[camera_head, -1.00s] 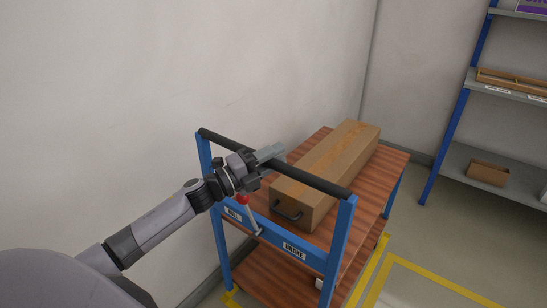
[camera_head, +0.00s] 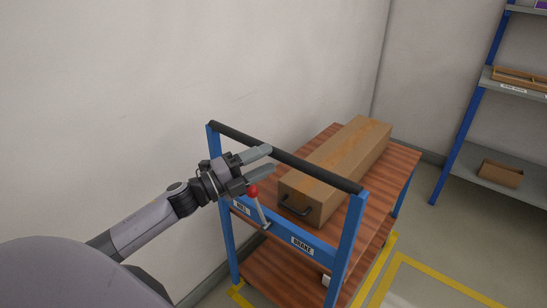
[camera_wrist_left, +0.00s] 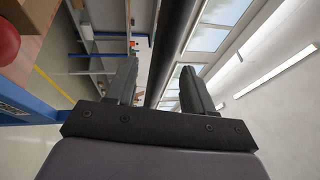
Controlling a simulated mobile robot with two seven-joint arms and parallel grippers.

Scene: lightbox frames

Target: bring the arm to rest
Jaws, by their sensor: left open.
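My left gripper (camera_head: 264,163) is open and empty in the head view, near the black push bar (camera_head: 290,160) of a blue trolley. In the left wrist view its two fingers (camera_wrist_left: 157,88) stand apart, with the black bar (camera_wrist_left: 176,50) running between them in the picture; I cannot tell how near it is. A lever with a red knob (camera_head: 253,191) stands just below the fingers on the trolley's blue front rail. The red knob also shows at the left edge of the wrist view (camera_wrist_left: 8,42). My right gripper is not in view.
A long brown box (camera_head: 340,165) with a black handle lies on the trolley's wooden top (camera_head: 397,162). A plain wall is behind and left. A blue-posted shelf (camera_head: 490,155) stands at the right, holding a small open box (camera_head: 500,173). Yellow lines (camera_head: 440,276) mark the floor.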

